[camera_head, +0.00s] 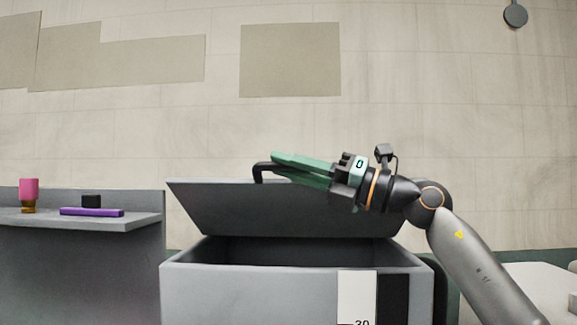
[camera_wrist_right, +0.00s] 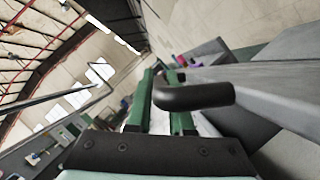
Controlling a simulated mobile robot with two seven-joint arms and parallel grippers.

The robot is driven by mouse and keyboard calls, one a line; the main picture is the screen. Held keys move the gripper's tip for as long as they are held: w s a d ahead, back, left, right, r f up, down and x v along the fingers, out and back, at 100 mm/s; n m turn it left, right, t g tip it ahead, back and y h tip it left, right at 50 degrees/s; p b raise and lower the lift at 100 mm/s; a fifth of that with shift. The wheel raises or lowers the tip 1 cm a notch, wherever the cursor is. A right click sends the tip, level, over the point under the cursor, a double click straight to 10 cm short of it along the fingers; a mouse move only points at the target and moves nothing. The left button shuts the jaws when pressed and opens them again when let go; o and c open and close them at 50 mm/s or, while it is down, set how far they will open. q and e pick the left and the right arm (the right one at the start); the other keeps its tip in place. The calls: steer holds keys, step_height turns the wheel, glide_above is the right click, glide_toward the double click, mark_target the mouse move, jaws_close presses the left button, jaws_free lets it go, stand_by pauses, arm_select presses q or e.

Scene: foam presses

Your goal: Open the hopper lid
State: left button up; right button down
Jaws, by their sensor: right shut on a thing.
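The hopper (camera_head: 250,290) is a grey box in the middle of the head view, with a dark opening (camera_head: 290,250) at its top. Its grey lid (camera_head: 225,210) stands tilted up, with a gap showing below its edge. A black lid handle (camera_head: 261,170) sticks out at the lid's upper edge, and the handle also shows in the right wrist view (camera_wrist_right: 195,96). My right gripper (camera_head: 275,163) has green fingers and is shut on the handle; the fingers also show in the right wrist view (camera_wrist_right: 160,105). My left gripper is not in view.
A grey shelf (camera_head: 140,218) at the left bears a pink-topped item (camera_head: 29,190), a purple bar (camera_head: 92,212) and a small black block (camera_head: 91,200). A white surface (camera_head: 535,280) is at the lower right. A tiled wall (camera_head: 420,90) stands behind.

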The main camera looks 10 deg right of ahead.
steer(key=c, duration=0.8)
jaws_free()
steer(key=shift+s+d+f+b, duration=0.15)
steer(key=shift+d+f+b, duration=0.15)
steer(key=shift+d, duration=0.15)
steer(key=b+v, duration=0.3)
steer(key=v, duration=0.8)
steer(key=shift+s+d+b, duration=0.2)
steer(key=shift+b, duration=0.2)
steer(key=shift+r, duration=0.15)
